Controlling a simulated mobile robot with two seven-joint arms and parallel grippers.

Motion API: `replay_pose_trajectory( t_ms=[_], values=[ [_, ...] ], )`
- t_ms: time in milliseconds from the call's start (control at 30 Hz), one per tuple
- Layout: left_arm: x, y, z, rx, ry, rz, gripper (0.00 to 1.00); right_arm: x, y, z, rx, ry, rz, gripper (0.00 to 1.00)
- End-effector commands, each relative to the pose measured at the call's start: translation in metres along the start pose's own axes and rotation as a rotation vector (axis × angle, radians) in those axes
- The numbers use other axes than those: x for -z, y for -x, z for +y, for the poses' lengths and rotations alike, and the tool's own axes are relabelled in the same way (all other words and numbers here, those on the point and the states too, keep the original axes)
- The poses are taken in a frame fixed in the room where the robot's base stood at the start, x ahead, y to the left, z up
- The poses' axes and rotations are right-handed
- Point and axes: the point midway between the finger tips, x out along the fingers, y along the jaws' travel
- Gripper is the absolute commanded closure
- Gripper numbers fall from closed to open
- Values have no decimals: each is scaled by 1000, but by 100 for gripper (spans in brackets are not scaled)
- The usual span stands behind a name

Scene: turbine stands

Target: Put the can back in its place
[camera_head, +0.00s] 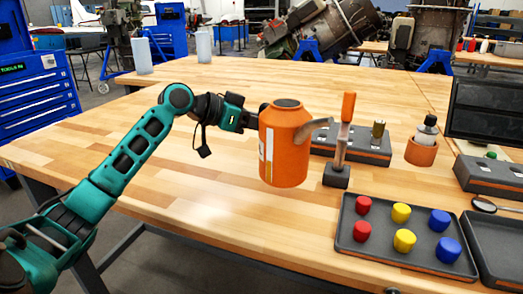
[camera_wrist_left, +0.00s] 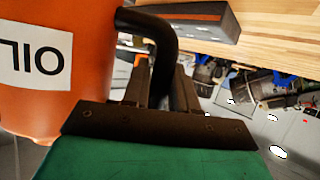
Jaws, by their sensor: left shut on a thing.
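The can is an orange oil can (camera_head: 285,150) with a white label, upright near the middle of the head view. My left gripper (camera_head: 258,118) comes in from the left and meets the can's left side. In the left wrist view the can (camera_wrist_left: 60,90) fills the left, its label reading OIL upside down. There my left gripper (camera_wrist_left: 165,85) is shut on the can's black handle (camera_wrist_left: 155,25). The can appears to hang over the wooden table; the gap beneath is hard to judge. My right gripper is not in view.
Close right of the can stands an orange-handled tool on a dark block (camera_head: 337,175). Behind is a dark stand (camera_head: 325,142). A tray (camera_head: 400,262) holds red, yellow and blue caps. An orange cup (camera_head: 421,151) holds a bottle. The table (camera_head: 170,215) is clear on the left.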

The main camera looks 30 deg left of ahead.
Motion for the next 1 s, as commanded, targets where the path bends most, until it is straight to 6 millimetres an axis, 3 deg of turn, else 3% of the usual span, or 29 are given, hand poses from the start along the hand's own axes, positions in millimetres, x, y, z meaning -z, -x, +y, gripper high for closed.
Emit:
replay_pose_trajectory(
  t_ms=[233, 500, 800, 833, 1000],
  values=[
    [-17, -7, -1, 1, 1, 3, 100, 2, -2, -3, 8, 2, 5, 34],
    [-51, -21, -3, 1, 2, 3, 100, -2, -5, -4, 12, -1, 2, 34],
    [-52, -22, -3, 1, 0, 3, 100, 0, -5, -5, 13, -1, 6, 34],
    [-52, -22, -3, 1, -1, 1, 71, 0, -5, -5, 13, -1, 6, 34],
    [-52, -22, -3, 1, 0, 1, 55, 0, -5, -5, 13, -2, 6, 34]
  ],
)
